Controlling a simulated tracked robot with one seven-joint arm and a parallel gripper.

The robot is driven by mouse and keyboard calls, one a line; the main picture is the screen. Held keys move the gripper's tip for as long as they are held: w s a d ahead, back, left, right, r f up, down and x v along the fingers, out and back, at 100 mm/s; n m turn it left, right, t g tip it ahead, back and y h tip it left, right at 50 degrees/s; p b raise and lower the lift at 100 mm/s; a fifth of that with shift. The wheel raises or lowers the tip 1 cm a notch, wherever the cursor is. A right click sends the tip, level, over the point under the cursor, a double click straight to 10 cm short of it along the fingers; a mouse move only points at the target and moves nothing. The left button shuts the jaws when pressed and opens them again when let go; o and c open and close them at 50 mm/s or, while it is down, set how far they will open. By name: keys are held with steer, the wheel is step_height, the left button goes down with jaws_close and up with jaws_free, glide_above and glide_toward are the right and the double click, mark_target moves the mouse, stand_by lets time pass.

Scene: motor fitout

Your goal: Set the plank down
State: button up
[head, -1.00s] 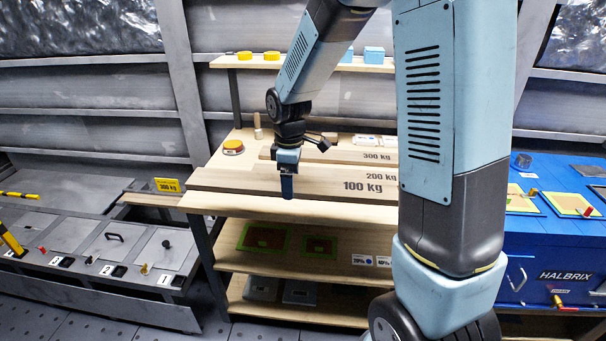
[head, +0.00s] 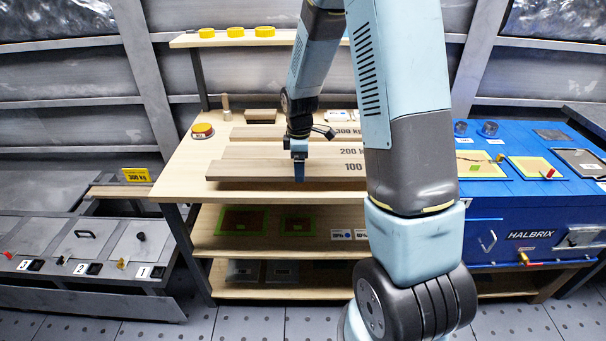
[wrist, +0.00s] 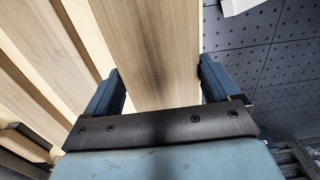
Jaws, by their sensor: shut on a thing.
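Pale wooden planks lie across the top of a wooden workbench (head: 188,172). The front plank (head: 255,170), marked 100, is held near its middle by my gripper (head: 299,175). In the wrist view the plank (wrist: 155,50) runs between the two blue fingers (wrist: 165,90). The plank lies level, just over the front part of the bench top; I cannot tell whether it touches it. Behind it are the 200 kg plank (head: 270,152) and the 300 kg plank (head: 270,133). My arm hides the right ends of the planks.
A red and yellow button (head: 202,130) sits at the bench's left, near a wooden mallet (head: 226,106). Yellow pucks (head: 236,32) stand on the upper shelf. A blue HALBRIX unit (head: 525,215) is right.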

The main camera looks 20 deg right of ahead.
steer(key=shift+w+d+f, duration=0.1)
steer(key=shift+d+f, duration=0.1)
steer(key=shift+f, duration=0.05)
steer(key=shift+w+d+f, duration=0.1)
steer(key=shift+d+f, duration=0.05)
steer(key=shift+f, duration=0.8)
steer(key=shift+w+d+f, duration=0.1)
steer(key=shift+f, duration=0.8)
steer(key=o, duration=1.2)
steer(key=shift+s, duration=0.1)
